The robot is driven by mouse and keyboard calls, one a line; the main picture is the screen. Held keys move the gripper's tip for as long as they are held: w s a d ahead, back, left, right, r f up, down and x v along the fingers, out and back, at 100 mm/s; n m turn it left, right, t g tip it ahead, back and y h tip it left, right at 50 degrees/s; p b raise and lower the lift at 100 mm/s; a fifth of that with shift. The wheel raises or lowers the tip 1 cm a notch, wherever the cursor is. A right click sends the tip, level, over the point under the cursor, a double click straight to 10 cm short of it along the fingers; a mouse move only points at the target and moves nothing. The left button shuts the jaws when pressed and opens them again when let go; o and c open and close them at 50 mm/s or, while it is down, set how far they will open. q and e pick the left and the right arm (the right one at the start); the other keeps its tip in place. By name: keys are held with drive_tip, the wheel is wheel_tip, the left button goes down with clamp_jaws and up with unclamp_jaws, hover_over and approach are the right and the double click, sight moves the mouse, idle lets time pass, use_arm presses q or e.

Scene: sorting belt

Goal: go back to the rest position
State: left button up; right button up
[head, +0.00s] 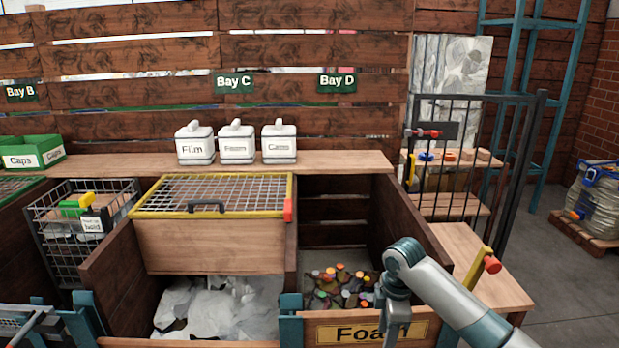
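My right arm comes in from the lower right. Its grey wrist bends downward, and the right gripper (392,312) hangs in front of the bay with the "Foam" sign (372,332). The fingertips are small and seen nearly edge-on, so I cannot tell whether they are open or shut. I see nothing clearly held in them. My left gripper is not in view.
The bay behind the gripper holds several colourful caps (338,285). Left of it, a yellow-framed mesh lid (215,192) covers a bay with whitish film (220,308). Three white canisters (236,145) stand on the shelf. A black barred gate (470,150) and yellow lever (478,267) are right.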

drive_tip(key=s+f+m+t+y, duration=0.1)
drive_tip(key=s+f+m, duration=0.15)
drive_tip(key=f, duration=0.95)
drive_tip(key=s+f+m, duration=0.1)
drive_tip(key=f+m, duration=0.3)
drive_tip(key=f, duration=0.7)
drive_tip(key=s+d+f+m, duration=0.3)
drive_tip(key=s+f, duration=0.7)
drive_tip(key=f, duration=0.2)
drive_tip(key=s+d+f+m, duration=0.2)
drive_tip(key=s+f, duration=0.8)
drive_tip(key=f, duration=0.2)
drive_tip(key=s+f+m, duration=0.1)
drive_tip(key=s+f, duration=0.2)
drive_tip(key=s, duration=0.9)
drive_tip(key=s+d+f+m+h, duration=0.1)
drive_tip(key=s+f, duration=0.3)
drive_tip(key=s, duration=0.8)
drive_tip(key=s+d+f+m, duration=0.1)
drive_tip(key=s+f, duration=0.3)
drive_tip(key=s, duration=0.8)
drive_tip(key=shift+s+f+m, duration=0.15)
drive_tip(key=shift+s+m, duration=0.1)
drive_tip(key=shift+m, duration=0.1)
